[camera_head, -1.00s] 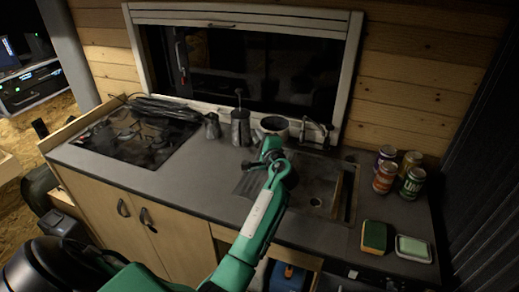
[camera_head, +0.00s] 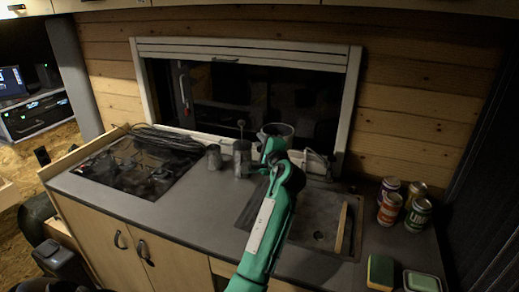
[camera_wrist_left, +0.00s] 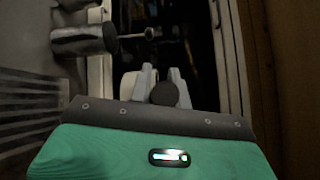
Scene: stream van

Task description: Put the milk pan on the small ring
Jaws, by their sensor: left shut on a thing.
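The milk pan (camera_head: 277,131), a small pan with a pale rim and dark inside, is held up in front of the window. My left gripper (camera_head: 275,152) is at its near side, shut on its handle. In the left wrist view, the dark round handle end (camera_wrist_left: 164,94) sits between the fingers. The gas hob (camera_head: 150,180) is at the far left end of the worktop, with dark grates. I cannot make out which burner is the small ring. My right gripper is not in view.
A metal canister (camera_head: 242,158) with a tool standing in it and a small metal jug (camera_head: 213,157) stand between pan and hob. A dark bundle (camera_head: 168,138) lies behind the hob. The sink (camera_head: 322,225), cans (camera_head: 390,208) and a sponge (camera_head: 380,271) are to the right.

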